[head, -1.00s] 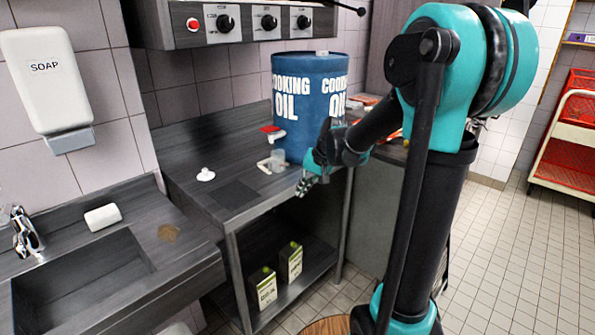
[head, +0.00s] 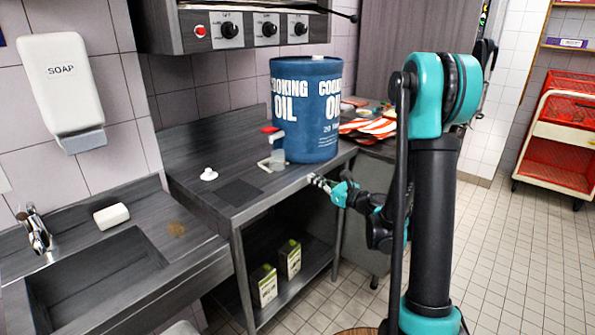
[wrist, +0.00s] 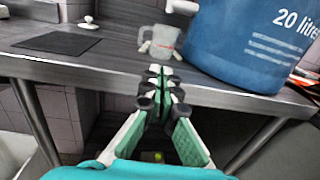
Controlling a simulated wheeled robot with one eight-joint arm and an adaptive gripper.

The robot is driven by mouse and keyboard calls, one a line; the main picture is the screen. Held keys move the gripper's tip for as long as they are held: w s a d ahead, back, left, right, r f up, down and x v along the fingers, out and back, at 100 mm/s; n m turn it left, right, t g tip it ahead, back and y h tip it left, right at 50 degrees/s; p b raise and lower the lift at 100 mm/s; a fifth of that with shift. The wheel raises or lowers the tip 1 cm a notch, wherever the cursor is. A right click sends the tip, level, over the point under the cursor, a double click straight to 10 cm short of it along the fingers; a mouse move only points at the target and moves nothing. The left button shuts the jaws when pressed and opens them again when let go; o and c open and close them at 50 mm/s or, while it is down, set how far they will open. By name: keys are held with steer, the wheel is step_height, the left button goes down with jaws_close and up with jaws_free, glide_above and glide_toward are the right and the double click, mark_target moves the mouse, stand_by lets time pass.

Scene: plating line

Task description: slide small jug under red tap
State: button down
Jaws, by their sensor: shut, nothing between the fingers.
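The small jug (head: 277,158) is pale and translucent and stands upright on the dark counter, close against the left side of the blue cooking oil drum (head: 306,108). The red-handled tap (head: 272,131) sticks out from the drum above it. In the wrist view the jug (wrist: 162,40) shows below and slightly left of the white tap spout (wrist: 182,6); I cannot tell whether it is exactly beneath. My gripper (head: 317,181) is shut and empty at the counter's front edge, apart from the jug. Its fingertips (wrist: 160,76) point toward the jug in the wrist view.
A dark square mat (head: 237,192) and a white knob-like item (head: 208,174) lie on the counter left of the jug. The front edge (wrist: 110,72) crosses before my fingers. Cartons (head: 264,285) stand on the shelf below. Striped cloth (head: 372,127) lies right of the drum.

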mark_target(282, 163)
steer(key=x, duration=1.4)
steer(key=shift+d, duration=0.1)
steer(key=x, duration=0.4)
steer(key=shift+w, duration=0.1)
steer(key=shift+d, duration=0.1)
